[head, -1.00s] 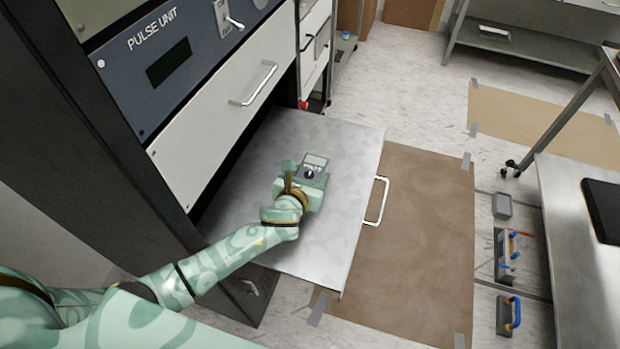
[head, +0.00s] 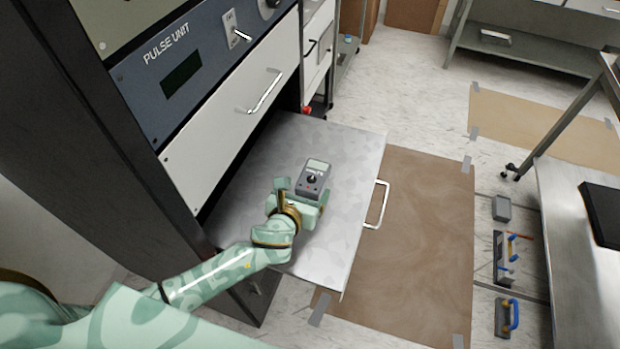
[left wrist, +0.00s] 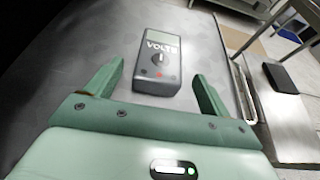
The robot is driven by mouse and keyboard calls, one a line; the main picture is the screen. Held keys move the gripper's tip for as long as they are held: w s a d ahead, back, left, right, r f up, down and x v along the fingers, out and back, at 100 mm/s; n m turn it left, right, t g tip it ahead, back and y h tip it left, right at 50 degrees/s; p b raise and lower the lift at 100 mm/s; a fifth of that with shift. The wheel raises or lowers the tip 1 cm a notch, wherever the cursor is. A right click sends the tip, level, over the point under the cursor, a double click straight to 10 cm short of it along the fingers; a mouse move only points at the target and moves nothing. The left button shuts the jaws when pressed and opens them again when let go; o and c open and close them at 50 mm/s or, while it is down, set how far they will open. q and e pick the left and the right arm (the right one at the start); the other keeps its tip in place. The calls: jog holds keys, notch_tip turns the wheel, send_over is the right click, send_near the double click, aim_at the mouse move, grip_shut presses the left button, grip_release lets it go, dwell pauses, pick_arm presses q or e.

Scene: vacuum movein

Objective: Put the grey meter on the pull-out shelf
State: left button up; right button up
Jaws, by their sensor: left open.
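The grey meter (head: 315,177) lies face up on the pull-out shelf (head: 338,145), with its screen and dial showing. The shelf is slid out from the rack and has a white handle (head: 379,205) on its front edge. My left gripper (head: 297,190) is open, low over the shelf on the near side of the meter. In the left wrist view the meter (left wrist: 158,62) lies just ahead of the two spread fingers, with clear shelf around it. The fingers do not touch it there. My right gripper is not in view.
The rack's PULSE UNIT panel (head: 180,70) and a white drawer (head: 235,110) stand above the shelf. A brown mat (head: 425,240) lies on the floor beyond the handle. A metal table (head: 575,260) with a black item (head: 602,212) stands at the right.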

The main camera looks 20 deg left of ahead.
pick_arm(q)
jog(key=p+v, duration=0.1)
jog(key=v, duration=0.5)
jog(key=shift+r, duration=0.1)
jog(key=shift+s, duration=0.25)
